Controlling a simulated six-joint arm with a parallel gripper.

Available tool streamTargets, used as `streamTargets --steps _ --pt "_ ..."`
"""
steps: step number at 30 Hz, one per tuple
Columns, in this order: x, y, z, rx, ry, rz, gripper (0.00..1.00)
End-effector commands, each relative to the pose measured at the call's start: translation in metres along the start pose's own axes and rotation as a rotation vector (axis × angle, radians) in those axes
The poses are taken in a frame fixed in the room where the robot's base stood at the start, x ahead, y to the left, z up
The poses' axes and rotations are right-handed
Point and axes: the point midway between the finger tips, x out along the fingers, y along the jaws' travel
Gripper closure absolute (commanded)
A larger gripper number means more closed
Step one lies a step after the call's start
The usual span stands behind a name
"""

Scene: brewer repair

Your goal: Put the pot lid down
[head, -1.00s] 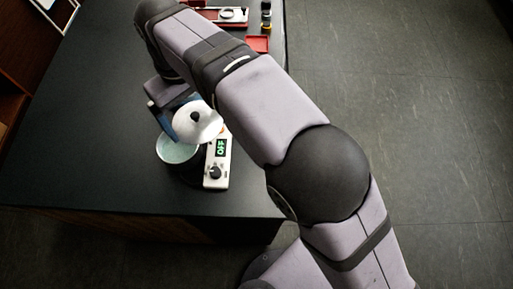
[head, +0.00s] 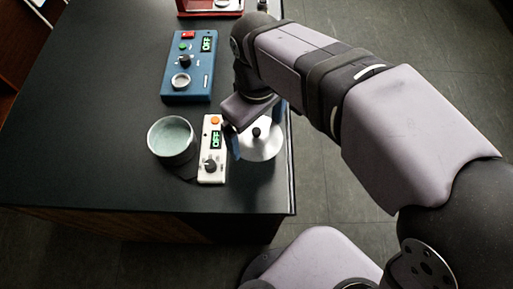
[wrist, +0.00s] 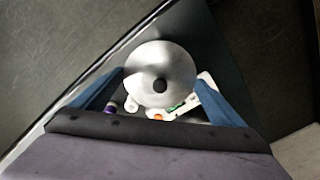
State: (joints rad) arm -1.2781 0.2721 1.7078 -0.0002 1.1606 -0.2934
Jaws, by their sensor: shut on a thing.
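The pot lid (head: 262,148) is a shiny metal disc with a black knob. My gripper (head: 256,138) has its blue fingers on either side of the lid and is shut on it. In the wrist view the lid (wrist: 160,66) sits between both fingertips, knob facing the camera. The lid is right of the white control unit (head: 209,176), near the table's right edge; its height above the table is hard to tell. The pot (head: 172,138) stands uncovered left of that unit, pale inside.
A blue control box (head: 178,75) reading OFF stands further back on the dark table (head: 90,130). A red device (head: 190,8) is at the far edge. The white unit also reads OFF. The table's left side is clear. Floor lies beyond the right edge.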

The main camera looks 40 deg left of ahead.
Motion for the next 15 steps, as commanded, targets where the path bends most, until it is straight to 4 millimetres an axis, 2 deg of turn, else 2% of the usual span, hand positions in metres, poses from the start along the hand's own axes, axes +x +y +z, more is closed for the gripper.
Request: streamTargets --steps 9,15 --pt "0.045 -0.001 0.001 0.000 -0.004 -0.001 0.30" --pt "0.055 0.000 0.000 0.000 0.000 0.000 0.30"
